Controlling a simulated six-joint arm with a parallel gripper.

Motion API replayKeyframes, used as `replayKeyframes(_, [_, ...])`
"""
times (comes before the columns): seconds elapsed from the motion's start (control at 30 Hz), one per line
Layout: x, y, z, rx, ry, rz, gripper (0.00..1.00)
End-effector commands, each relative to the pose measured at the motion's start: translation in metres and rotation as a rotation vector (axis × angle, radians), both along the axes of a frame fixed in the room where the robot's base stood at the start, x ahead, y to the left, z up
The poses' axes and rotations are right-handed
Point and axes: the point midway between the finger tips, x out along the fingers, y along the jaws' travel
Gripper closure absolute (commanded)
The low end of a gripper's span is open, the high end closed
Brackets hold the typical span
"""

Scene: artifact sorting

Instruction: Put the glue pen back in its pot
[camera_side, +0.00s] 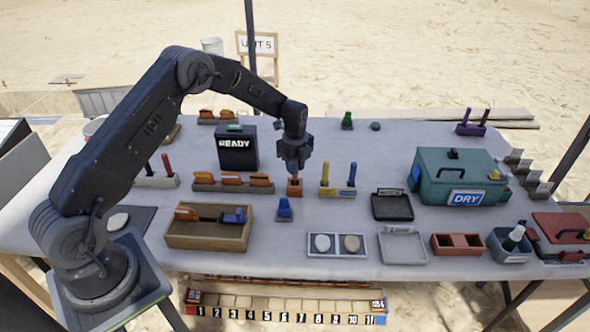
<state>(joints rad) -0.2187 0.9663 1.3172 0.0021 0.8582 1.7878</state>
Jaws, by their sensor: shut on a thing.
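My gripper (294,170) points straight down near the middle of the table, directly over a small orange-red pot (295,188). Its jaws are shut on the glue pen, which is mostly hidden by the fingers. The pot stands upright on the table, its top just below the fingertips. At this size I cannot tell whether the pen's lower end is inside the pot or just above it.
A holder with yellow and blue upright pieces (338,191) stands close on the right. A rack with orange-handled tools (233,188) is on the left, with a black READY box (238,152) behind it. A blue piece (284,208) sits in front.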

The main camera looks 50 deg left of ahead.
Motion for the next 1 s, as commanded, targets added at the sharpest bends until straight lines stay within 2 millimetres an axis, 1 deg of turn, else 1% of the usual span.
replayKeyframes(0.03, [0.000, 0.000, -0.009, -0.001, 0.002, 0.000, 1.00])
replayKeyframes(0.1, [0.000, 0.000, -0.015, -0.001, 0.000, 0.000, 1.00])
replayKeyframes(0.47, [0.000, 0.001, -0.019, 0.000, 0.000, 0.000, 1.00])
replayKeyframes(0.5, [0.000, 0.001, -0.020, 0.000, 0.000, 0.000, 0.80])
replayKeyframes(0.73, [0.000, 0.001, -0.019, 0.000, -0.001, 0.000, 0.58])
replayKeyframes(0.77, [0.000, 0.001, -0.019, 0.000, -0.001, 0.000, 0.56])
replayKeyframes(1.0, [0.000, 0.001, -0.018, 0.000, -0.001, 0.000, 0.56])
